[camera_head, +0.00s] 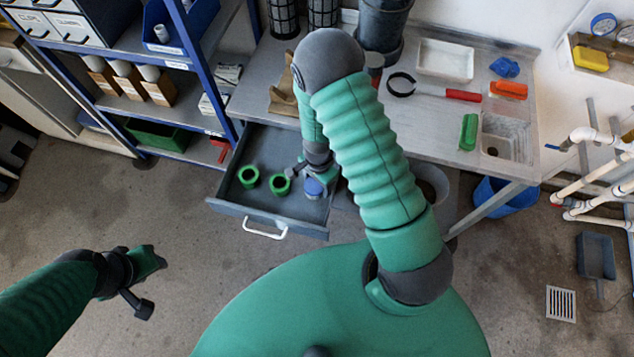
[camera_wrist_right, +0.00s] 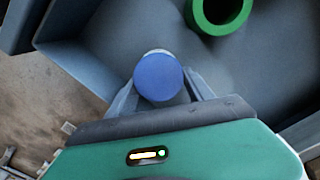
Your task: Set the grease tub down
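The grease tub (camera_head: 314,187), a small round tub with a blue lid, is in the open grey drawer (camera_head: 225,205), at its right side. My right gripper (camera_head: 312,182) reaches down into the drawer. In the right wrist view the blue lid (camera_wrist_right: 158,77) sits between the two fingertips (camera_wrist_right: 160,88), which press against its sides. The tub looks upright; whether its base touches the drawer floor is hidden. My left gripper (camera_head: 146,283) is over the bare floor at the lower left, away from the drawer; its finger opening is unclear.
The drawer has a white handle (camera_head: 265,231). The workbench (camera_head: 430,125) is above and right; a blue-framed shelf (camera_head: 205,75) stands left.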

